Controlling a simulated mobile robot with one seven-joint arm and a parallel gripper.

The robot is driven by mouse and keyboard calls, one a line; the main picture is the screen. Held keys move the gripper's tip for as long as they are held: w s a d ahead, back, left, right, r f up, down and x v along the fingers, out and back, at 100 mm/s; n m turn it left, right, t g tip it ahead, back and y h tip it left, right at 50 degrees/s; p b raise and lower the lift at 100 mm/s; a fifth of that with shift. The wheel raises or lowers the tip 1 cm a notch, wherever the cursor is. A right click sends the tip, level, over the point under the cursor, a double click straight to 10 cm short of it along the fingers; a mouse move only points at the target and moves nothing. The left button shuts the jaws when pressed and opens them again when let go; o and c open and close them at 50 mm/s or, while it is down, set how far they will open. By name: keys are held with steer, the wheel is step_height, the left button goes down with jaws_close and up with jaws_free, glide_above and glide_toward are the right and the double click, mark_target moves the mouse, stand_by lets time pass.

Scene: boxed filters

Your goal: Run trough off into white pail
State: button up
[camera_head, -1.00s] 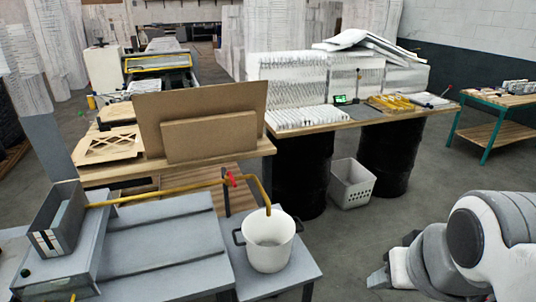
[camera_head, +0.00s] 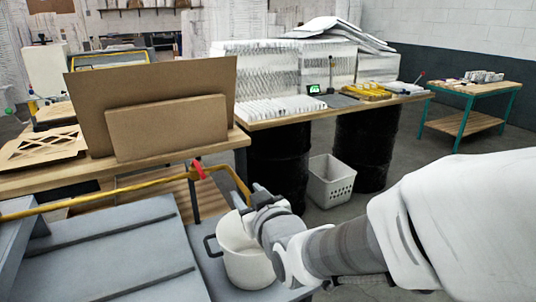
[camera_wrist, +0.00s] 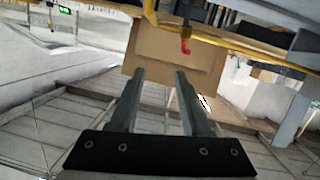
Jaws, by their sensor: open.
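The white pail (camera_head: 247,266) stands on a grey stand in the head view, partly hidden by my gripper and arm. A yellow pipe (camera_head: 110,189) runs from the left to a red valve handle (camera_head: 198,170), then bends down toward the pail. A grey part of the trough (camera_head: 14,238) is cut off at the left edge. My gripper (camera_head: 249,194) is open and empty, above the pail and to the right of the red handle. In the wrist view, the red handle (camera_wrist: 185,46) lies beyond my open fingertips (camera_wrist: 159,73), not between them.
A bench with cardboard panels (camera_head: 165,128) stands behind the pipe. A post (camera_head: 194,203) stands under the valve. A white crate (camera_head: 331,181) sits on the floor between black drums. A grey ribbed surface (camera_head: 110,245) fills the lower left.

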steer(key=a+f+n+t+y+b, duration=0.1)
steer(key=a+f+y+b, duration=0.15)
steer(key=a+f, duration=0.2)
glide_toward(201, 170)
steer(key=shift+n, duration=0.3)
steer(key=x, duration=0.9)
steer(key=shift+w+a+f, duration=0.2)
steer(key=shift+w+f, duration=0.1)
jaws_close()
stand_by(0.8)
